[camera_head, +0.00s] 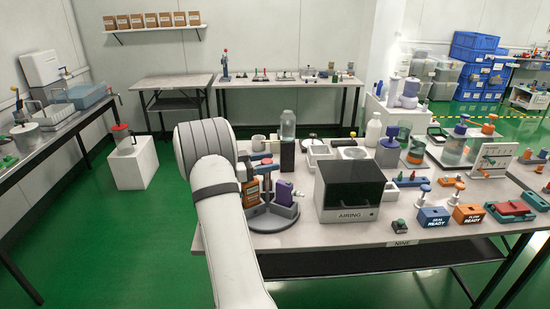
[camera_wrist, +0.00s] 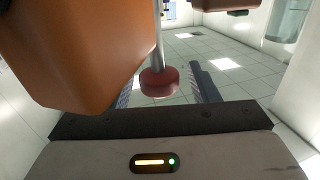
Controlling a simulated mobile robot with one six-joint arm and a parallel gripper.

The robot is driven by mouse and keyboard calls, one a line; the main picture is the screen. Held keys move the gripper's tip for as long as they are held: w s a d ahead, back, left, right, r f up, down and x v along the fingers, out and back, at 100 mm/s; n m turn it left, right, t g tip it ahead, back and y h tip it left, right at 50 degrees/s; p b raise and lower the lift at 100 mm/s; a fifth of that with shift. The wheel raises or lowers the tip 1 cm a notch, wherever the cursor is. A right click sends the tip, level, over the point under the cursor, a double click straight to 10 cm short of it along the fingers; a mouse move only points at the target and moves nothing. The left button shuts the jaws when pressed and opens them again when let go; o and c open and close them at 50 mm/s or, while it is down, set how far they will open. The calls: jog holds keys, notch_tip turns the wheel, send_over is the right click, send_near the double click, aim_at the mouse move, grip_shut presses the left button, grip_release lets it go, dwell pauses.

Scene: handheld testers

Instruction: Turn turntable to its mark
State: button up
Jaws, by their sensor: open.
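The turntable (camera_head: 275,222) is a grey round base on the near left of the table. It carries a brown packet (camera_head: 250,194), a purple bottle (camera_head: 284,193) and a central post with a red knob (camera_head: 266,161). My arm covers its left side in the head view, and I cannot make out my gripper there. In the wrist view my gripper (camera_wrist: 163,82) is open, with a dark red knob (camera_wrist: 159,82) on a thin metal rod between its fingers. I cannot tell whether the fingers touch it. A large brown block (camera_wrist: 80,50) fills the upper left. I cannot make out the mark.
A black-topped box labelled AIRING (camera_head: 350,192) stands right of the turntable. A clear bottle on a black block (camera_head: 287,155) stands behind it. Blocks, jars and levers crowd the table's right side. The green floor (camera_head: 130,235) at the left is open.

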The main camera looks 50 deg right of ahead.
notch_tip(320, 180, up, 10)
jog(key=shift+p, duration=0.3)
